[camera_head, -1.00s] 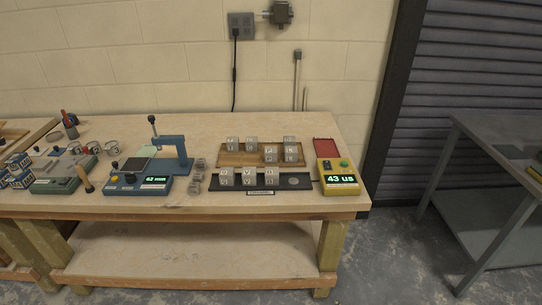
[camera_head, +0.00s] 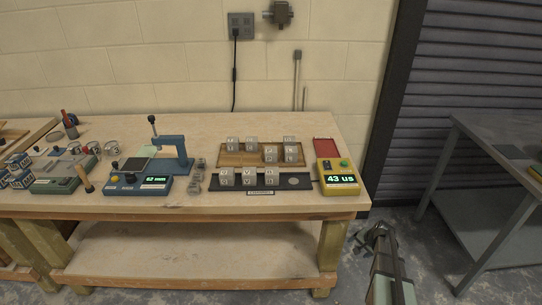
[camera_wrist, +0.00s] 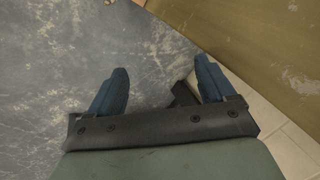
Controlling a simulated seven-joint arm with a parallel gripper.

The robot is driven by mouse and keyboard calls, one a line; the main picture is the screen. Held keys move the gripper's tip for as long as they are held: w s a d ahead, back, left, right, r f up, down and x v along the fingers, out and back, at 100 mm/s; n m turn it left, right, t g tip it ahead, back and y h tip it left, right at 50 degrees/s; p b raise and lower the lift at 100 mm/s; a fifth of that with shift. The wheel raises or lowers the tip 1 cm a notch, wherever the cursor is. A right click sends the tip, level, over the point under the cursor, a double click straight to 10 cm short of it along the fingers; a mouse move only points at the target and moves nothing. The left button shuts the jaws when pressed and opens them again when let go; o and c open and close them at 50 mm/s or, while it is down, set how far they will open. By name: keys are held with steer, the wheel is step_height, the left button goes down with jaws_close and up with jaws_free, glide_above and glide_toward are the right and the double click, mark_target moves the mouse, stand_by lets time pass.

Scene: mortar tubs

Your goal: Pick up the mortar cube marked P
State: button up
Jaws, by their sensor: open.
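Several grey mortar cubes with small letters stand on the workbench. Some sit on a wooden tray (camera_head: 232,159), such as a cube at its front right (camera_head: 270,154). A row of cubes stands on a black rack (camera_head: 215,184), one of them at its left end (camera_head: 227,177). The letters are too small to read surely, so I cannot tell which cube is marked P. My gripper (camera_head: 372,232) is low at the right, beyond the bench's front right corner and away from the cubes. In the wrist view my gripper (camera_wrist: 163,85) is open and empty above the floor.
A yellow meter reading 43 us (camera_head: 341,180) stands right of the rack, with a red plate (camera_head: 324,147) behind it. A blue device (camera_head: 137,184) stands left, with small grey pieces (camera_head: 197,176) beside it. A grey table (camera_head: 500,180) is at right. The bench front is mostly clear.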

steer(key=w+d+r+m+t, duration=0.2)
steer(key=w+d+r+m, duration=0.35)
steer(key=w+r, duration=1.6)
steer(key=r, duration=0.7)
step_height(320, 180, up, 18)
steer(key=m+g+y, duration=0.3)
steer(key=g, duration=0.3)
glide_above(271, 149)
steer(key=d, duration=0.5)
steer(key=x, duration=1.3)
steer(key=shift+s+d+f, duration=0.15)
steer(key=shift+s+f, duration=0.05)
steer(key=shift+s, duration=0.05)
steer(key=c, duration=1.2)
steer(key=shift+c, duration=0.2)
